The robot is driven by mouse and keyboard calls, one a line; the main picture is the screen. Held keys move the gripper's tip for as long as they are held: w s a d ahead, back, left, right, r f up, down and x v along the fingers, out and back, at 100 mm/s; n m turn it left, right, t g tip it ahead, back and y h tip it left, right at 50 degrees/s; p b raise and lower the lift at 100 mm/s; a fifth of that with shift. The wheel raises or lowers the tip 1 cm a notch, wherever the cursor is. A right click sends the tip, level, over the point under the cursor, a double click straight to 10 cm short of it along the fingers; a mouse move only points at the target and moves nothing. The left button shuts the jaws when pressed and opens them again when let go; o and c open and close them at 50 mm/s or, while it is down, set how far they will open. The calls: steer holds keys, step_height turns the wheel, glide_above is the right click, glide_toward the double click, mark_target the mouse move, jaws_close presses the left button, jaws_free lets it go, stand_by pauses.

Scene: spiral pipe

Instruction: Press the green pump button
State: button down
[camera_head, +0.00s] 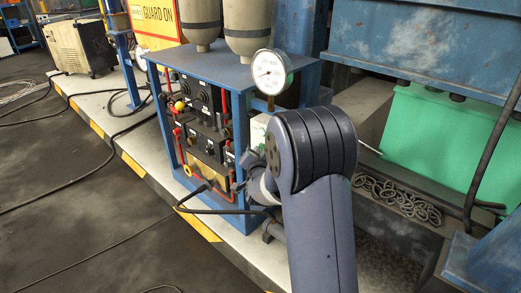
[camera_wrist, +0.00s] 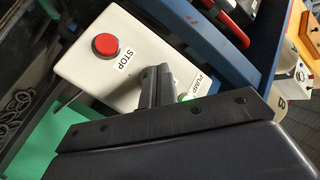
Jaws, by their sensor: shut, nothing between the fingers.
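In the wrist view, a white control box (camera_wrist: 78,68) carries a red STOP button (camera_wrist: 105,46) and a label reading PUMP (camera_wrist: 203,82). The green pump button (camera_wrist: 186,97) shows only in part beside that label, mostly hidden behind my gripper. My gripper (camera_wrist: 156,71) is shut and empty, its fingers over the box face close to the green button. I cannot tell whether they touch it.
A blue frame (camera_head: 243,100) with black control panels and red pipes stands left of my arm. Cables (camera_head: 222,211) loop in front. A green tank (camera_head: 430,140) and chain (camera_head: 395,195) are at right. Open floor (camera_head: 80,220) lies left.

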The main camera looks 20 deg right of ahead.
steer(key=shift+s+a, duration=0.45)
steer(key=shift+a, duration=0.2)
steer(key=s+a, duration=0.1)
steer(key=a, duration=0.2)
steer(key=s+a, duration=0.1)
steer(key=shift+s+a+b, duration=0.15)
steer(key=shift+s+b, duration=0.15)
stand_by(0.7)
steer(key=shift+s+a+p, duration=0.55)
steer(key=shift+a+p, duration=0.2)
steer(key=shift+a, duration=0.05)
steer(key=shift+s+a+p, duration=0.5)
steer(key=shift+a+p, duration=0.2)
steer(key=shift+a, duration=0.1)
